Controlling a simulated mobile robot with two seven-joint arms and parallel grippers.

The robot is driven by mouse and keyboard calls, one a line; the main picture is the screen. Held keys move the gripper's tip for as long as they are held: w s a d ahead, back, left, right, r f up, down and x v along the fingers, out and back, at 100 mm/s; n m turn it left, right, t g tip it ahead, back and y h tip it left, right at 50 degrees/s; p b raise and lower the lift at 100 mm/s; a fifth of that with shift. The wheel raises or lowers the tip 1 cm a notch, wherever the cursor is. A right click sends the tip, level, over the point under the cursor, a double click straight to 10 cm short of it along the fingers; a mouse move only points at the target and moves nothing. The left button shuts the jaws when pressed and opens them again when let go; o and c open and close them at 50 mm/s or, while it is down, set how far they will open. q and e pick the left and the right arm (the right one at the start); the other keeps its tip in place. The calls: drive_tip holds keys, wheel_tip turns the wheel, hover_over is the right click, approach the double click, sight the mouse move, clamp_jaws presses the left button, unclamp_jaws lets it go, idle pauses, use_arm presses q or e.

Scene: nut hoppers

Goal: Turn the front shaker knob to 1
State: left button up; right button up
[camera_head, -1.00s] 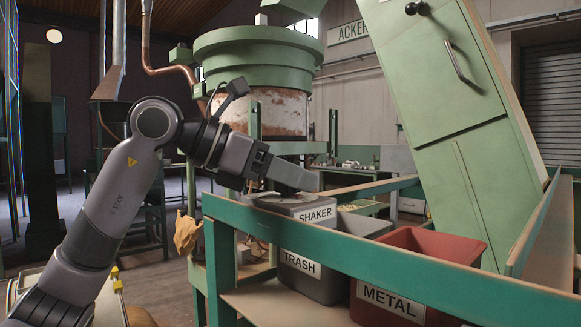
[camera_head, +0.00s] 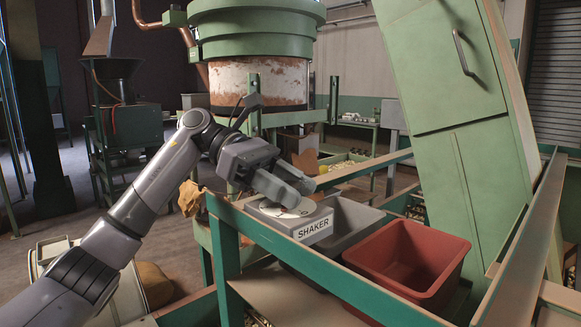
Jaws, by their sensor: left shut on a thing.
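The grey shaker box (camera_head: 316,226), labelled SHAKER on its front, sits behind the green front rail. A pale round dial (camera_head: 296,212) lies on its top, with a small dark mark I cannot read. My left gripper (camera_head: 290,190) comes in from the left and reaches down over the dial. Its fingers are shut at the knob, which they hide almost fully. I cannot see which number the knob points to. My right gripper is not in view.
A green rail (camera_head: 330,277) runs across in front of the box. A grey bin (camera_head: 352,222) and a red bin (camera_head: 405,262) stand to the right. A leaning green cabinet (camera_head: 450,90) rises behind them. A large green hopper (camera_head: 256,40) stands at the back.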

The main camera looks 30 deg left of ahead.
use_arm(q)
drive_tip(key=shift+r+m+g+p, duration=0.1)
drive_tip(key=shift+m+g+p, duration=0.4)
drive_tip(key=shift+g, duration=0.1)
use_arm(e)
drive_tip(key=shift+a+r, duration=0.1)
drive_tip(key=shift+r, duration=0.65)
use_arm(q)
drive_tip(key=o, duration=1)
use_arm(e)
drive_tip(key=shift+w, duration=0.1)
use_arm(q)
drive_tip(key=shift+a, duration=0.15)
drive_tip(key=shift+v, duration=3.4)
